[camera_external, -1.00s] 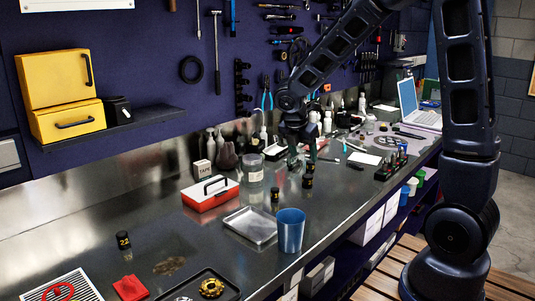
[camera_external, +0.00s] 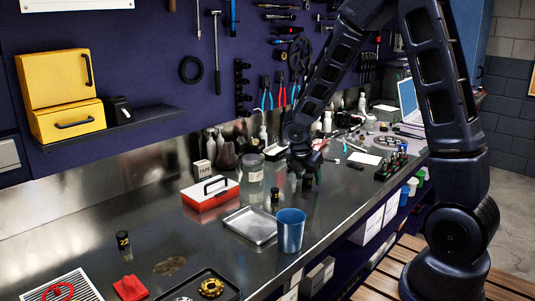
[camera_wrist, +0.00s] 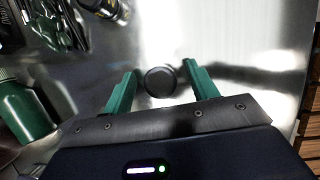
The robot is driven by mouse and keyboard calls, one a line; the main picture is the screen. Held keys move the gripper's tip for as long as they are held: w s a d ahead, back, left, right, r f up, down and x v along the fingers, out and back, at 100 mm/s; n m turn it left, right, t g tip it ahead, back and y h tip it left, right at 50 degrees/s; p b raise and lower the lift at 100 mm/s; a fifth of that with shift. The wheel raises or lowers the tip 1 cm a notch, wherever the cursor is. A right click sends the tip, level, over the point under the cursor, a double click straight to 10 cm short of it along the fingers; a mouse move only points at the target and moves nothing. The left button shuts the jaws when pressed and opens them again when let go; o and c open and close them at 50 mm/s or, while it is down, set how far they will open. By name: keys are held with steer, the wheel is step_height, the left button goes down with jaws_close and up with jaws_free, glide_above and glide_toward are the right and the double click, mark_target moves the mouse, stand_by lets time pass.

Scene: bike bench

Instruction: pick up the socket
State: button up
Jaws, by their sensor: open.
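A dark round socket (camera_wrist: 160,81) shows end-on in the wrist view, between the two green fingers of my gripper (camera_wrist: 161,92). The fingers are open, with a visible gap on each side of it. In the external view my gripper (camera_external: 302,172) points down over the bench, and the socket there is mostly hidden by it. Another black socket (camera_external: 275,197) stands to the left, and one marked 22 (camera_external: 123,241) stands at the far left. A dark cylinder with gold markings (camera_wrist: 106,9) is at the top of the wrist view.
A blue cup (camera_external: 290,231) and a metal tray (camera_external: 249,226) stand in front of my gripper.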

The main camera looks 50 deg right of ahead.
mark_target(308, 176)
steer(key=shift+d+f, duration=0.1)
steer(key=shift+f, duration=0.1)
steer(key=c, duration=1.1)
steer(key=shift+c, duration=0.2)
step_height(308, 176, up, 10)
